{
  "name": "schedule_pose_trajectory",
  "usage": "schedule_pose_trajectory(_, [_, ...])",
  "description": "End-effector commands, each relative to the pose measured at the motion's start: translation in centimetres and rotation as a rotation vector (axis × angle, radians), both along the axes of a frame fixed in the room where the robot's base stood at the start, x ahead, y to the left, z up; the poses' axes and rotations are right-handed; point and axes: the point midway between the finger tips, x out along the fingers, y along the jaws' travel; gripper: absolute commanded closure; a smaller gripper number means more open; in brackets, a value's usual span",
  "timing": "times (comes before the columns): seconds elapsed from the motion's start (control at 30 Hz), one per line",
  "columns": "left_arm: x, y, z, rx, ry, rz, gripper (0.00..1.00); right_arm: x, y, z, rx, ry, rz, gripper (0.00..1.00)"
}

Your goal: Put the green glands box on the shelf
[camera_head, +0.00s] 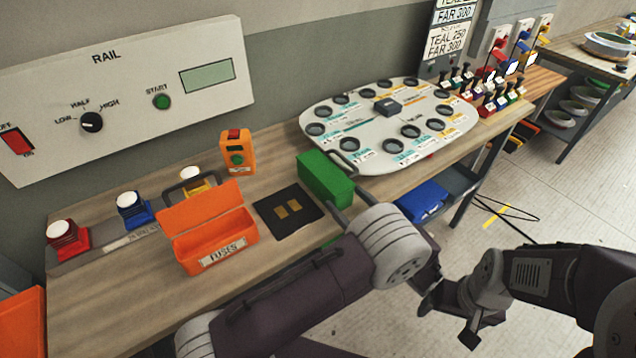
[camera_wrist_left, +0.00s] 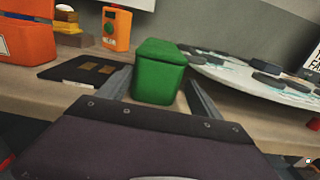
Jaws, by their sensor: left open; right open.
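The green glands box (camera_head: 325,178) stands on the wooden bench, beside a black mat and the white board. It also shows in the left wrist view (camera_wrist_left: 158,78), straight ahead of my left gripper (camera_wrist_left: 157,82). My left gripper (camera_head: 349,204) is open at the bench's front edge. Its fingers point at the box, one toward each side, and I cannot tell whether they touch it. My right gripper (camera_head: 448,318) is open and empty over the floor, to the right of the bench. A grey shelf (camera_head: 462,178) shows under the bench, with a blue bin on it.
The blue bin (camera_head: 422,201) sits below the bench edge.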

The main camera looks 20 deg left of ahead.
Motion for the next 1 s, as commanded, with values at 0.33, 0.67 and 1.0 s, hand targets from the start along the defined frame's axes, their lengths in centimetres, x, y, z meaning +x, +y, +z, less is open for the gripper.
schedule_pose_trajectory(0.33, [2.3,3.1,0.2,-0.002,-0.001,0.003,0.25,0.0,0.0,0.6,0.0,0.0,0.0,0.15])
schedule_pose_trajectory(0.67, [5.0,6.5,0.4,-0.003,-0.002,0.005,0.25,0.0,0.0,1.2,0.0,0.0,0.0,0.15])
schedule_pose_trajectory(1.0, [5.6,7.2,0.2,-0.003,-0.002,0.001,0.34,0.0,0.0,1.2,0.0,0.0,0.0,0.15])
